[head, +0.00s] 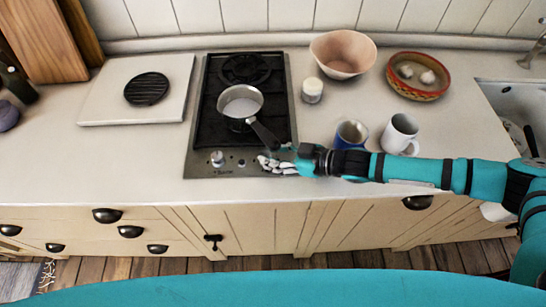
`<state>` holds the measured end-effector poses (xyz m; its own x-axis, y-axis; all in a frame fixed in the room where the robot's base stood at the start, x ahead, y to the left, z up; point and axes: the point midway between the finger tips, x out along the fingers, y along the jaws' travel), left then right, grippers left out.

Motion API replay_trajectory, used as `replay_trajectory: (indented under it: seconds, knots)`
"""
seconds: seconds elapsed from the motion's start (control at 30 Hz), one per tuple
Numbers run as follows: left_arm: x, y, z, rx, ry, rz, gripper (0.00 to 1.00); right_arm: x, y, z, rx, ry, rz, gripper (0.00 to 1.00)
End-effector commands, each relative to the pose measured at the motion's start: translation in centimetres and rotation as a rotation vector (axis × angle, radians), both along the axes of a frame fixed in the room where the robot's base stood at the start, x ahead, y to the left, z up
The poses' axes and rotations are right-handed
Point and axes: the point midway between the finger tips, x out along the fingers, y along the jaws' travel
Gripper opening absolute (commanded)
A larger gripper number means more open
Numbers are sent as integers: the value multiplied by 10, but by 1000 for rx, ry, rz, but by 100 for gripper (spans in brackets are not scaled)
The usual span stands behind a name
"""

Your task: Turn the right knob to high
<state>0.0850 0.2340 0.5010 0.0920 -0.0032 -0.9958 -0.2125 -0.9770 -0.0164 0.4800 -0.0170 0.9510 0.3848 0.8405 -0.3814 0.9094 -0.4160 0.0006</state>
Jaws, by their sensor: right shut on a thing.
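The stove (195,140) is a dark two-burner gas hob with a steel frame, set in the pale worktop. Its left knob (217,158) shows clearly at the front edge, with a small dark control (241,163) to the right of it. My right gripper (268,163) reaches in from the right to the front right corner of the hob. Its fingers are shut at the place of the right knob and hide that knob, so its angle cannot be read. My left gripper is out of view.
A saucepan (240,101) stands on the front burner, its dark handle pointing toward my right gripper. A blue mug (351,134) and a white mug (399,134) stand close behind my right arm. A white candle-like jar (312,90) and a pink bowl (343,54) are farther back.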

Motion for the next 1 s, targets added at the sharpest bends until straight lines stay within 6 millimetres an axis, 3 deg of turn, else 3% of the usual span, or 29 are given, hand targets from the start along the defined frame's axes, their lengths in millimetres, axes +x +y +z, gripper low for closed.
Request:
replay_trajectory:
  seconds: [0.3, 0.87, 0.9, 1.0]
  knots:
    - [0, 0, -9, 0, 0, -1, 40, 3, 0, 0, -1, -3, 92, 0]
    - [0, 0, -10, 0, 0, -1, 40, 3, 1, 1, 1, -1, 114, 0]
    - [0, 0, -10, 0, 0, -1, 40, 3, 1, 1, 1, -1, 114, 32]
    - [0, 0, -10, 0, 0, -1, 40, 3, 1, 1, 2, -1, 115, 45]
